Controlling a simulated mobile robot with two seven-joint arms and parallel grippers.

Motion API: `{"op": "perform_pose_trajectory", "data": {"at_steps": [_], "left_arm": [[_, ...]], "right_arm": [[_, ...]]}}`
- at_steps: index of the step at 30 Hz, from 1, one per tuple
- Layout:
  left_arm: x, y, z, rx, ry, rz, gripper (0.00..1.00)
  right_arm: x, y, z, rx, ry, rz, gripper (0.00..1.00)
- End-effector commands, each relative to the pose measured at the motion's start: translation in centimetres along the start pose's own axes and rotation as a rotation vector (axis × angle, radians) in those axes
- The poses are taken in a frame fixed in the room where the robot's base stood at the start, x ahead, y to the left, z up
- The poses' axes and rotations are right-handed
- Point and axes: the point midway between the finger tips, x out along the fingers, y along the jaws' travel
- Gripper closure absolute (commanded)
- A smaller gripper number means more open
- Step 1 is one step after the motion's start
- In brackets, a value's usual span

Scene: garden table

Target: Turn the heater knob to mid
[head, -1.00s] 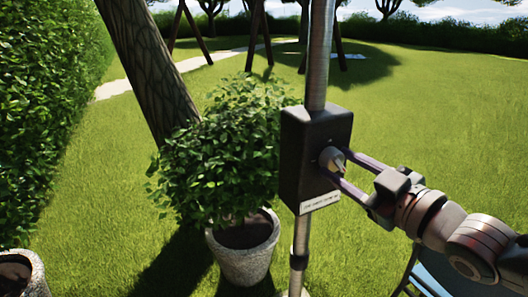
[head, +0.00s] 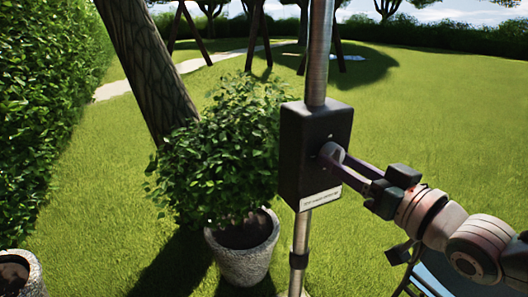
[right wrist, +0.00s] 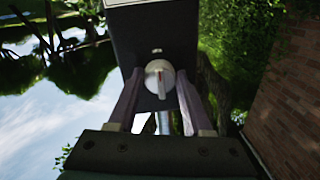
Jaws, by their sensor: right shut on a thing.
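The heater control box (head: 300,165) is a dark box on a metal pole, with a pale label low on its face. Its round knob (head: 331,152) is on the side facing my right arm. In the right wrist view the knob (right wrist: 160,78) is pale with a raised grip bar. My right gripper (head: 342,160) is at the knob, its two fingers shut on it, one on each side. The fingers partly hide the knob in the head view. My left gripper does not show.
The metal pole (head: 317,60) runs up and down through the box. A potted bush (head: 215,160) stands left of the box, with another pot (head: 20,275) at the lower left. A blue chair part (head: 450,280) is at the lower right. Open lawn lies behind.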

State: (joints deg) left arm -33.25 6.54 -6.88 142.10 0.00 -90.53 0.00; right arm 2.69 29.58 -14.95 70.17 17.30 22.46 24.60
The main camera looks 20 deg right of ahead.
Motion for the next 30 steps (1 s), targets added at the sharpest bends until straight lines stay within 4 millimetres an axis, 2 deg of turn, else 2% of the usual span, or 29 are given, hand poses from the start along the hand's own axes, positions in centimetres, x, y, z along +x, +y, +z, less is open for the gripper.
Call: {"op": "perform_pose_trajectory", "data": {"at_steps": [16, 17, 24, 30], "left_arm": [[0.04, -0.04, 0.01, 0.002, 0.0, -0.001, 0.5], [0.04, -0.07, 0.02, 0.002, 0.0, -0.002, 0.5], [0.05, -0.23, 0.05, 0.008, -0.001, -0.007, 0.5], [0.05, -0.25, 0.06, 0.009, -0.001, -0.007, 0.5]], "right_arm": [[0.01, -0.04, -0.03, 0.024, 0.002, -0.001, 1.0], [0.01, -0.03, -0.03, 0.023, 0.002, -0.001, 0.48], [0.01, -0.02, -0.02, 0.023, 0.002, -0.001, 0.21], [0.0, -0.02, -0.01, 0.023, 0.002, -0.001, 0.2]]}}
